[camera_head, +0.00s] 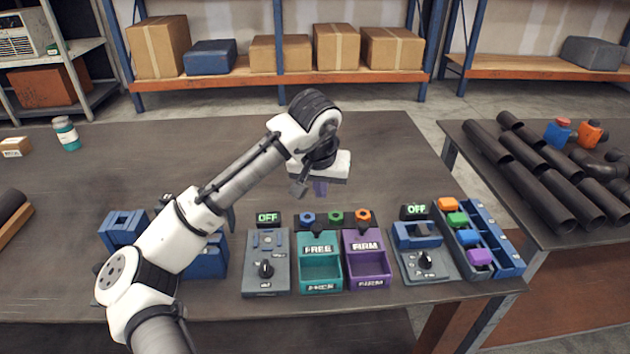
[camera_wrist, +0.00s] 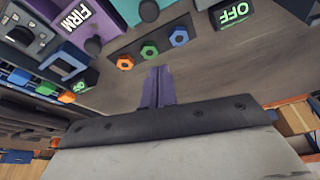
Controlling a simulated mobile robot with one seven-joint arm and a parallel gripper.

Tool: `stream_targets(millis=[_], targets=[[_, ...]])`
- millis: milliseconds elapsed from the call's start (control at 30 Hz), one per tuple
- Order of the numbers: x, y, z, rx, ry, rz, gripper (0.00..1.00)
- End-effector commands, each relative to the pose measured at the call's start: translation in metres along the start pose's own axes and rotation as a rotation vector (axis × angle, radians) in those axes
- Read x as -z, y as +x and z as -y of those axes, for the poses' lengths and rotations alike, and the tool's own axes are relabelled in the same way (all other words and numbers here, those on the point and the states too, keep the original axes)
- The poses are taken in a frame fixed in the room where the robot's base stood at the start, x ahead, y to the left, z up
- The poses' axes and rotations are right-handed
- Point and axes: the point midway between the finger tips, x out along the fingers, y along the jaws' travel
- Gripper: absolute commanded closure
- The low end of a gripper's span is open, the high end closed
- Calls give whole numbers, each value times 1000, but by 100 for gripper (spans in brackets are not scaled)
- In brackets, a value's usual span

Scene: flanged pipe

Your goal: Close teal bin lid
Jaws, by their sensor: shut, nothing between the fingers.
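The teal bin (camera_head: 320,287) sits on the near part of the table, and its inside shows from above. A panel marked FREE (camera_head: 319,248), with a dark knob, is at its back edge; I take it for the lid, raised. Part of this teal piece and its knob also show at the top of the wrist view (camera_wrist: 128,10). My gripper (camera_head: 320,188) hangs above the table behind the bin, apart from it. In the wrist view its purple fingers (camera_wrist: 158,72) are together and empty.
A purple bin (camera_head: 368,277) marked FIRM touches or nearly touches the teal bin's right side. Blue (camera_head: 307,218), green (camera_head: 335,217) and orange (camera_head: 363,216) hexagonal pieces lie behind the bins. A grey switch box (camera_head: 265,275) stands on the left.

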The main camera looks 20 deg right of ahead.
Motion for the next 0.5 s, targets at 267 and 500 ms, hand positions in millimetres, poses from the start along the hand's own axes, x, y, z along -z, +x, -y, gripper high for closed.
stream_targets(millis=[267, 500], targets=[[0, 59, 0, -1, 0, 1, 100], [-28, 48, 1, 0, 0, -4, 100]])
